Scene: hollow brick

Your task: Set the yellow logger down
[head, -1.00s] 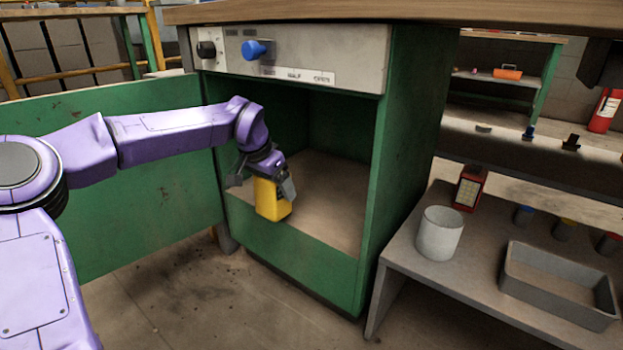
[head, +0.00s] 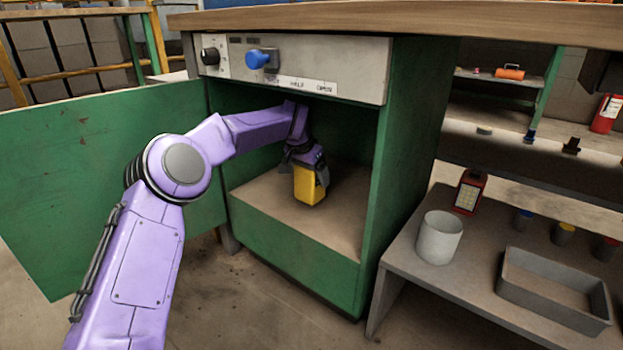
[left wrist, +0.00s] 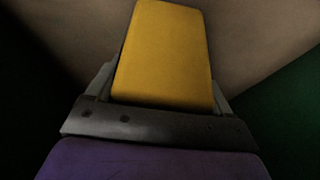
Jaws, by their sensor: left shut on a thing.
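The yellow logger (head: 309,186) is a small yellow block inside the open green cabinet (head: 290,262), over its brown floor (head: 260,200). My left gripper (head: 305,172) is shut on its upper part, pointing down, with the arm reaching in through the opening. In the left wrist view the logger (left wrist: 163,58) sits between the fingers of the gripper (left wrist: 165,98), with the brown floor beyond it. I cannot tell whether the logger's lower end touches the floor. My right gripper is not in view.
The cabinet's green door (head: 110,190) stands open at the left. A panel with a blue knob (head: 260,59) is above the opening. On the low grey bench at right are a white cup (head: 439,238), a grey tray (head: 555,305) and a red lamp (head: 469,192).

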